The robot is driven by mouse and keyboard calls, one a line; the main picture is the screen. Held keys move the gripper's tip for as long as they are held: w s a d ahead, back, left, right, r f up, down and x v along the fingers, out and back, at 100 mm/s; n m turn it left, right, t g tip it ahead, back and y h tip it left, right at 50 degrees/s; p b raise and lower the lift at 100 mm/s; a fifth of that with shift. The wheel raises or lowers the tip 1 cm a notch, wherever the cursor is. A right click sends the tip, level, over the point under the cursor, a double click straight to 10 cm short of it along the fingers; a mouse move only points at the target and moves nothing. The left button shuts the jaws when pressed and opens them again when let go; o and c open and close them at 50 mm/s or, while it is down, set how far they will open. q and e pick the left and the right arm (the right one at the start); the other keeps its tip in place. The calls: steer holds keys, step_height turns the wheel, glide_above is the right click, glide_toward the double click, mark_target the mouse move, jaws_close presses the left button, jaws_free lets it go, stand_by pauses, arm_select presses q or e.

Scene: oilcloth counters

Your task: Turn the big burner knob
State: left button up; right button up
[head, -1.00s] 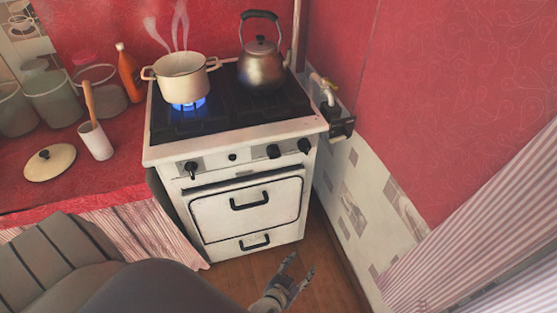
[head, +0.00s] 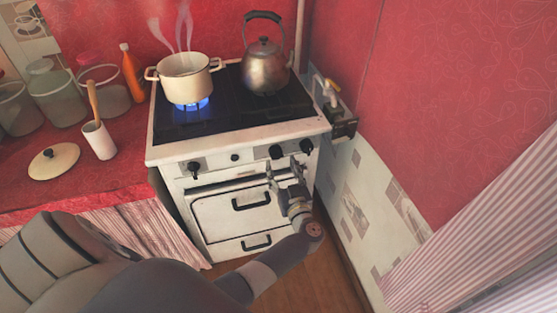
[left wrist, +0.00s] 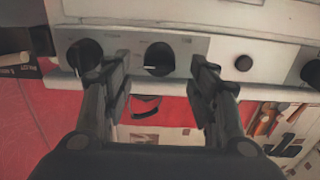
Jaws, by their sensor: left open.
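The white stove's front panel carries several black knobs. One knob (head: 276,152) is right of centre; it also shows in the left wrist view (left wrist: 160,58). Another knob is at the panel's right end (head: 306,146), and it shows at the left in the wrist view (left wrist: 84,55). A third knob (head: 195,168) is at the panel's left. I cannot tell which is labelled for the big burner. My left gripper (head: 281,167) is open and empty in front of the right-of-centre knob. In the wrist view its fingers (left wrist: 160,70) point to either side of that knob, apparently apart from it.
A small black button (head: 234,157) sits between the knobs. A steaming pot (head: 185,78) stands over a blue flame (head: 190,104) on the left burner. A kettle (head: 265,68) stands at the back right. Oven handles (head: 250,201) stick out below. The wall is close on the right.

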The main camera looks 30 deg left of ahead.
mark_target(278, 159)
arm_select(q)
steer(key=shift+x, duration=2.15)
steer(key=shift+d, duration=0.1)
steer(key=c, duration=1.1)
